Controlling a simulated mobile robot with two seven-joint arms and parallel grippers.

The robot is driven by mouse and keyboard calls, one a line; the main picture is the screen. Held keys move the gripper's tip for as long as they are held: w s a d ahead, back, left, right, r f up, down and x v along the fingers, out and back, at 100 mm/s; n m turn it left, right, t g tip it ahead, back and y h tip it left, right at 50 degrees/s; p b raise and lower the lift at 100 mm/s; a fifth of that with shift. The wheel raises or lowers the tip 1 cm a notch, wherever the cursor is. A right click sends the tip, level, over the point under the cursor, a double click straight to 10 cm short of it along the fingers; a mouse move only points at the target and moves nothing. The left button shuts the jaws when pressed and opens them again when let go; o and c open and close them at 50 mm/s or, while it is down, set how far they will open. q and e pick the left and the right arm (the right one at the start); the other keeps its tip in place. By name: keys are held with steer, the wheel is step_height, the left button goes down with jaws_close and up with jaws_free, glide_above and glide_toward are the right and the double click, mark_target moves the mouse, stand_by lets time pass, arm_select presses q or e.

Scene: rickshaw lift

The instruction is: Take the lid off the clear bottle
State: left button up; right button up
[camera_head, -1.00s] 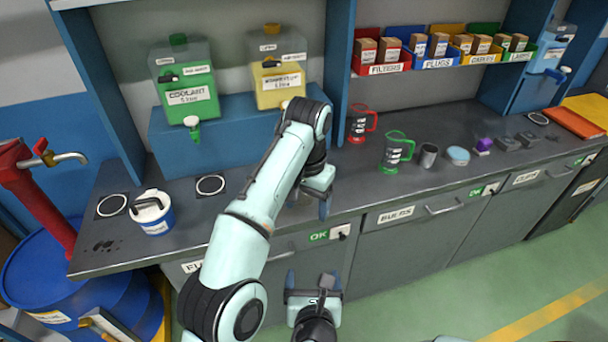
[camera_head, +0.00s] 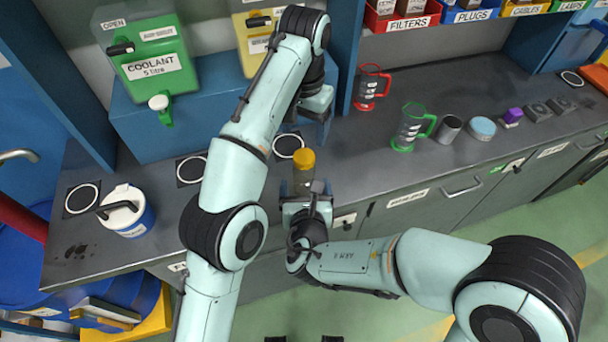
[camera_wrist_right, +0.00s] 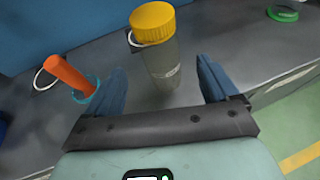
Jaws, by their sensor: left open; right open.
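The clear bottle (camera_head: 302,182) stands upright near the front edge of the counter, its yellow lid (camera_head: 304,160) on top. The bottle (camera_wrist_right: 163,68) and lid (camera_wrist_right: 153,22) also show in the right wrist view. My right gripper (camera_head: 306,203) is open at the bottle, in front of the counter. In the right wrist view its fingers (camera_wrist_right: 161,75) lie apart on either side of the bottle's lower part, with gaps on both sides. My left gripper (camera_head: 308,125) is open, higher up and behind the lid, apart from it; its arm partly hides the counter.
A red jug (camera_head: 371,88), a green jug (camera_head: 411,128) and small parts stand to the right. A white and blue tub (camera_head: 127,210) stands at left. A coolant container (camera_head: 150,65) is on the blue shelf. An orange stick (camera_wrist_right: 68,74) stands in the wrist view.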

arm_select(q)
steer(key=shift+w, duration=0.15)
arm_select(e)
steer(key=x, duration=0.9)
